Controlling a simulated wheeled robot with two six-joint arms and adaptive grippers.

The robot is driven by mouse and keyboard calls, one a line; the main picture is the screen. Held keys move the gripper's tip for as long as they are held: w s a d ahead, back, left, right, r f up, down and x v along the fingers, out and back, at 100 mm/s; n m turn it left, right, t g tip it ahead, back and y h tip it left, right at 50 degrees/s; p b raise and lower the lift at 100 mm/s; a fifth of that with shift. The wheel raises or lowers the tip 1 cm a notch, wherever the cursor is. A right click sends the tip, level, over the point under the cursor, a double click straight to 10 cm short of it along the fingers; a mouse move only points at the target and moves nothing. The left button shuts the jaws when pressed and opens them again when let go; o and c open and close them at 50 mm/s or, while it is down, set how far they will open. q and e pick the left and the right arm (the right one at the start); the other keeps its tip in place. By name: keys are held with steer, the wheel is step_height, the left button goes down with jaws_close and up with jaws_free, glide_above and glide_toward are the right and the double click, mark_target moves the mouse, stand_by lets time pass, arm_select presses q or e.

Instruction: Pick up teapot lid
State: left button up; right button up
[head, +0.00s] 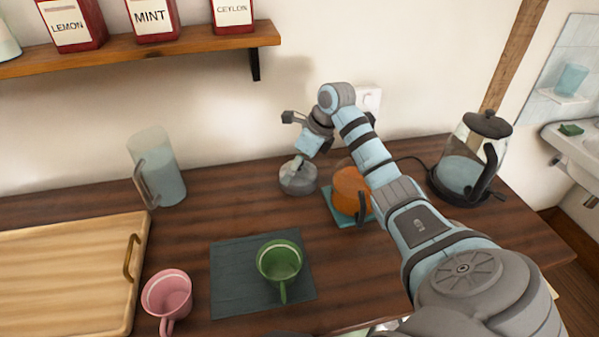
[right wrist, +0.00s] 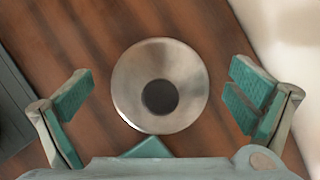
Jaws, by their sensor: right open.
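The teapot lid (head: 297,182) is a round, grey, metallic-looking disc lying on the dark wooden counter, left of the orange teapot (head: 348,190). In the right wrist view, the lid (right wrist: 130,90) shows from above with a dark round knob (right wrist: 160,97) at its middle. My right gripper (head: 299,165) is above the lid, pointing down. In the right wrist view, its two teal-padded fingers (right wrist: 163,98) are open wide, one on each side of the lid with gaps between. The arm hides part of the teapot. My left gripper is not in view.
The teapot stands on a teal coaster (head: 341,217). A glass kettle (head: 463,172) is at the right, and a clear jug (head: 163,172) at the back left. A green cup (head: 279,259) on a dark mat (head: 230,265), a pink cup (head: 167,293) and a wooden board (head: 60,280) are in front.

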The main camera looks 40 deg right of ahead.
steer(key=shift+x, duration=0.9)
steer(key=c, duration=1.1)
steer(key=shift+r, duration=0.1)
